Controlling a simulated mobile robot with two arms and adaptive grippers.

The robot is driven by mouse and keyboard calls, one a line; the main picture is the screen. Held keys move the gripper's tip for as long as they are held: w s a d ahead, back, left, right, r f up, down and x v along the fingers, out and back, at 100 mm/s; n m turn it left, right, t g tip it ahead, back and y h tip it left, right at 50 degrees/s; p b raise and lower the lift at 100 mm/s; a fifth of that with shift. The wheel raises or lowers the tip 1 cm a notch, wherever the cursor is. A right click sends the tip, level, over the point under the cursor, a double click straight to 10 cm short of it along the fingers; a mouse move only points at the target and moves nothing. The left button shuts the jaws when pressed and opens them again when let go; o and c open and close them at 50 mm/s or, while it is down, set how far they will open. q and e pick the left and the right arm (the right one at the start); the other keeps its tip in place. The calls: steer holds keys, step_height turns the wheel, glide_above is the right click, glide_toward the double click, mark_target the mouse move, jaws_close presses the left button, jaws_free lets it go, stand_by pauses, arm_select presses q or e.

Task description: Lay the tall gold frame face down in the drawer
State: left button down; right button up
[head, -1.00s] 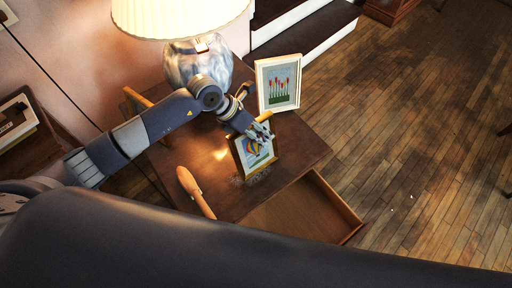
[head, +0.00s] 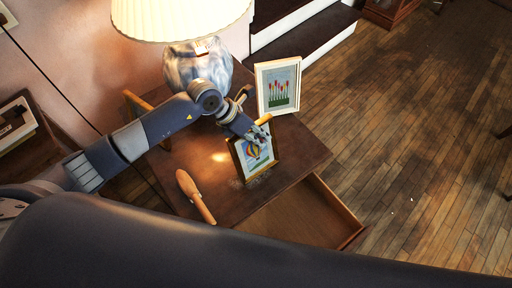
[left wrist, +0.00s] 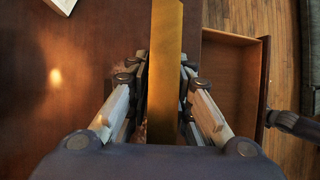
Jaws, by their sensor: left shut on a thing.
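The gold frame (head: 253,153), with a hot-air balloon picture, stands upright on the wooden table's top, leaning slightly. My left gripper (head: 259,136) is shut on its upper edge. In the left wrist view the frame (left wrist: 165,55) shows edge-on as a gold strip between the fingers of the left gripper (left wrist: 165,75). I cannot tell whether its bottom edge touches the table. The drawer (head: 297,214) is pulled open at the table's front and looks empty; it also shows in the left wrist view (left wrist: 222,85).
A white frame (head: 278,86) with a tulip picture stands behind the gold frame. A lamp (head: 190,65) stands at the back left. Bare tabletop (head: 218,165) lies between.

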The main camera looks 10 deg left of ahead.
arm_select(q)
steer(key=shift+r+p, duration=0.5)
steer(key=shift+r, duration=0.1)
step_height(320, 180, up, 3)
steer(key=shift+r+p, duration=0.1)
steer(key=shift+p, duration=1.1)
steer(key=s+d+p, duration=0.3)
steer(key=s, duration=0.4)
steer(key=s+d+r+p, duration=0.1)
steer(key=s+d+p, duration=0.2)
steer(key=s, duration=0.4)
steer(key=shift+s+d, duration=0.3)
steer(key=shift+d, duration=0.1)
